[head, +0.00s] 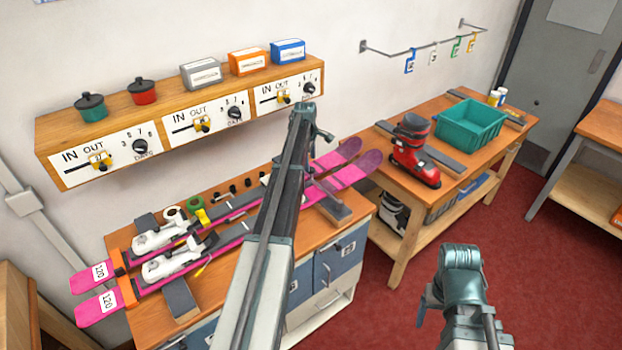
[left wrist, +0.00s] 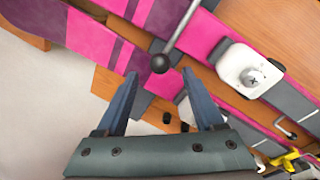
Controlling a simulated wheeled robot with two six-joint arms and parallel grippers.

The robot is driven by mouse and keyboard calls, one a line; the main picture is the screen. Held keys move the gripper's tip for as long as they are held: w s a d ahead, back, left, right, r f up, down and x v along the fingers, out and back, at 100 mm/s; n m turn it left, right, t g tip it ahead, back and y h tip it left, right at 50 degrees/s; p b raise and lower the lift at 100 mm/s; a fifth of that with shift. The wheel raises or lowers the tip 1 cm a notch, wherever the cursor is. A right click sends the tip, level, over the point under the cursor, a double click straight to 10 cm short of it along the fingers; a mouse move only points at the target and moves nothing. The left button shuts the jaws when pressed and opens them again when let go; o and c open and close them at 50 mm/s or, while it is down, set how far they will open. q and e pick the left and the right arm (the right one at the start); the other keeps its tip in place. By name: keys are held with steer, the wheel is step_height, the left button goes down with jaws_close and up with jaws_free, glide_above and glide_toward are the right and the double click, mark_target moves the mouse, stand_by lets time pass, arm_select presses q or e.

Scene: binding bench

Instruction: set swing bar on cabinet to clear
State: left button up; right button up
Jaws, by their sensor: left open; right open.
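A thin metal bar with a black ball knob (left wrist: 160,63) comes in from the top of the left wrist view, above the skis; it appears to be the swing bar. In the head view I cannot make it out behind my left arm. The cabinet (head: 328,268) with blue fronts stands below the skis, partly hidden by that arm. My left gripper (left wrist: 160,80) is open, with the knob in line with the gap between its fingertips and nothing gripped. In the head view its end (head: 322,133) is above the skis. My right gripper (head: 432,298) is open and empty over the floor.
Two pink skis (head: 100,305) with white bindings lie across the cabinet top. A wall shelf (head: 60,160) with sliders and dials hangs behind. A bench (head: 467,160) at the right holds a red boot (head: 413,160) and a green bin (head: 470,122). Red floor is clear around my right gripper.

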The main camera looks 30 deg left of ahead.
mark_target(311, 169)
arm_select(q)
steer(key=f+b, duration=0.2)
steer(key=f, duration=0.1)
steer(key=w+f+b, duration=0.1)
steer(key=f+b, duration=0.2)
steer(key=shift+w+a+f, duration=0.1)
jaws_close()
stand_by(1.3)
